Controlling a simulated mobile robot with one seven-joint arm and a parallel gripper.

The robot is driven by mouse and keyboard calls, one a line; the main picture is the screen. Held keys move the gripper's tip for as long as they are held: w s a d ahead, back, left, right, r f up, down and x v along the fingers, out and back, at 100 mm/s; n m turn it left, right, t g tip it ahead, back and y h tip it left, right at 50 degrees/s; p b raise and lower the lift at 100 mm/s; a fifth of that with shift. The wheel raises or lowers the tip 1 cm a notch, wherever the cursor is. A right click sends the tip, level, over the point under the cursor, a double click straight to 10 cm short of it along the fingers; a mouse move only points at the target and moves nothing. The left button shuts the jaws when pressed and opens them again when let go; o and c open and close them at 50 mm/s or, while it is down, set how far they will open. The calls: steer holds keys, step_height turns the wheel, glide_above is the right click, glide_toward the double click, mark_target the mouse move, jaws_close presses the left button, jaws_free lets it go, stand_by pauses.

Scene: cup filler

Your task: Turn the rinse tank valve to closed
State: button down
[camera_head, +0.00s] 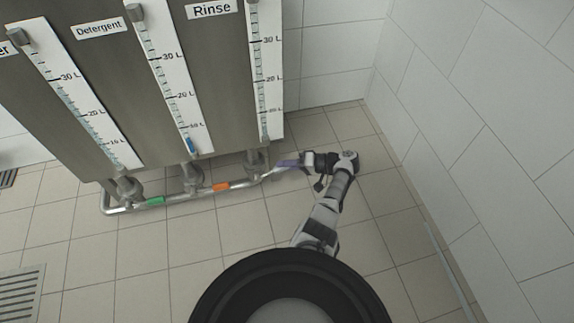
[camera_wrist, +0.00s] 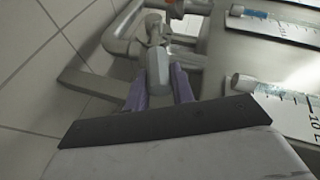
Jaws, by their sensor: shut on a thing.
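The rinse tank (camera_head: 212,35) carries a "Rinse" label and is the rightmost section of the grey tank block. Its outlet (camera_head: 255,162) comes down below the gauge to the steel pipe. My gripper (camera_head: 288,164) reaches in from the right, low down beside this outlet. In the wrist view, my two purple fingers stand either side of a pale grey valve handle (camera_wrist: 158,72) and are shut on it. The handle lies in line with the fingers, in front of the pipe fitting. In the head view the handle is mostly hidden by my fingers, so its exact angle is unclear.
A steel pipe (camera_head: 180,198) runs under the tanks, with a green handle (camera_head: 155,201) and an orange handle (camera_head: 221,187) to the left. A tiled wall (camera_head: 480,130) stands on the right. The floor (camera_head: 150,265) in front is clear, with a drain grate (camera_head: 20,290) at the left.

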steer(key=c, duration=1.2)
jaws_free()
steer(key=v, duration=1.3)
steer(key=shift+s+d, duration=0.1)
steer(key=shift+d, duration=0.25)
